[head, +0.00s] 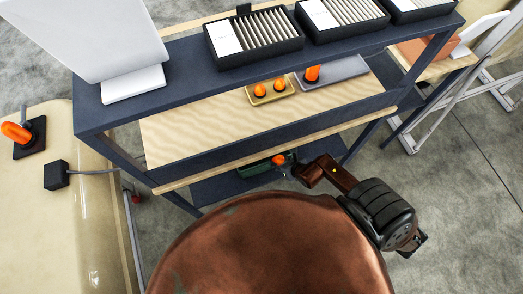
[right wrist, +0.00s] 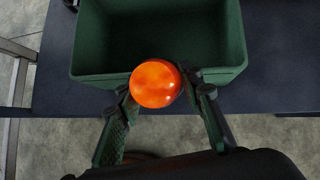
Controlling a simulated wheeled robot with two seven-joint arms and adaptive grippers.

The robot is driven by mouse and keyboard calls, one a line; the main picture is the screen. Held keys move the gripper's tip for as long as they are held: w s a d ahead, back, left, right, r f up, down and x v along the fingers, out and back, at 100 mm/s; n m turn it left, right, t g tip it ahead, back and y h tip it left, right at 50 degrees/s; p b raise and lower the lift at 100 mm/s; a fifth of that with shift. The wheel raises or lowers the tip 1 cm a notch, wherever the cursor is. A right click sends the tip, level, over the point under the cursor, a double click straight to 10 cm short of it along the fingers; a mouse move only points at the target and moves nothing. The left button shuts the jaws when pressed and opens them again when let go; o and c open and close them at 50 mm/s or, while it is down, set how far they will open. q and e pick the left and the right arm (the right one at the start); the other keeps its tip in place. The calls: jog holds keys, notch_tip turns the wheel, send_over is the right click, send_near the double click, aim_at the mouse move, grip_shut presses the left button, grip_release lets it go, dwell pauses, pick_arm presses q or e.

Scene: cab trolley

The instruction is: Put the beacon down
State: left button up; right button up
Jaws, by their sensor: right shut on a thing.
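My right gripper (head: 288,167) is shut on an orange beacon (head: 278,159) at the front edge of the trolley's lower shelf. In the right wrist view the rounded orange beacon (right wrist: 155,83) sits between the two fingers (right wrist: 162,90). It overlaps the near rim of an open dark green bin (right wrist: 165,48), whose visible inside looks empty. I cannot tell whether the beacon touches the rim. The green bin (head: 252,167) is partly hidden under the middle shelf in the head view. My left gripper is not in view.
The middle shelf holds a yellow tray (head: 257,100) with two orange pieces and a grey tray (head: 345,70) with one. Black file boxes (head: 262,57) and a white panel (head: 88,35) stand on top.

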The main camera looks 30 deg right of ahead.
jog(key=w+b, duration=0.1)
jog(key=w, duration=0.8)
jog(key=f+b, duration=0.1)
jog(key=f, duration=0.2)
jog(key=w+f+b, duration=0.1)
jog(key=f, duration=0.3)
jog(key=shift+w+a+f, duration=0.1)
jog(key=shift+w+f, duration=0.1)
jog(key=shift+w+f+g+b, duration=0.15)
jog(key=shift+w+f+b, duration=0.3)
jog(key=shift+f, duration=0.3)
jog(key=shift+w+f+g+b, duration=0.15)
jog(key=shift+w+f+b, duration=0.25)
jog(key=shift+f, duration=0.3)
jog(key=shift+w+g, duration=0.5)
jog(key=shift+g, duration=0.7)
jog(key=shift+f+g, duration=0.1)
jog(key=shift+g, duration=0.2)
jog(key=shift+s+f+b, duration=0.15)
jog(key=shift+f+b, duration=0.3)
jog(key=shift+f, duration=0.3)
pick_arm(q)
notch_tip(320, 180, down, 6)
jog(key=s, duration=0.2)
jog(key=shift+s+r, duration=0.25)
